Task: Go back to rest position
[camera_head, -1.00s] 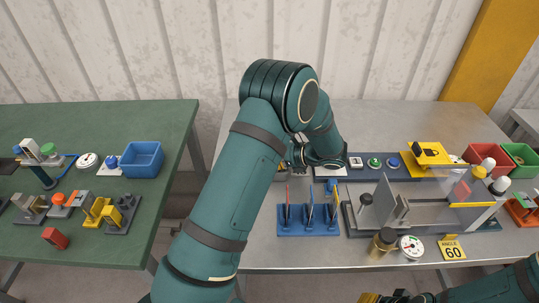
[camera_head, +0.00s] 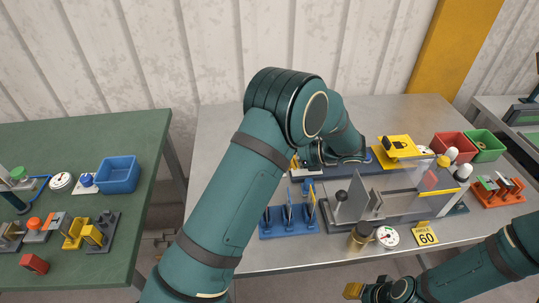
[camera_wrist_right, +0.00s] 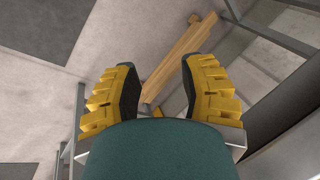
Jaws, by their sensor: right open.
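My left arm (camera_head: 232,190) reaches up from the bottom and bends over the grey table (camera_head: 225,125). Its gripper (camera_head: 303,162) shows only in part, low over the table behind the blue rack (camera_head: 288,224); its fingers are too hidden to read. My right gripper (camera_head: 366,291) is at the bottom of the head view, in front of the table's near edge and apart from it. In the right wrist view its two yellow fingers (camera_wrist_right: 157,88) are spread wide with nothing between them.
The panel bender (camera_head: 390,200) with a clear guard stands on the grey table. A green table (camera_head: 80,270) with a blue bin (camera_head: 118,174) is at left.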

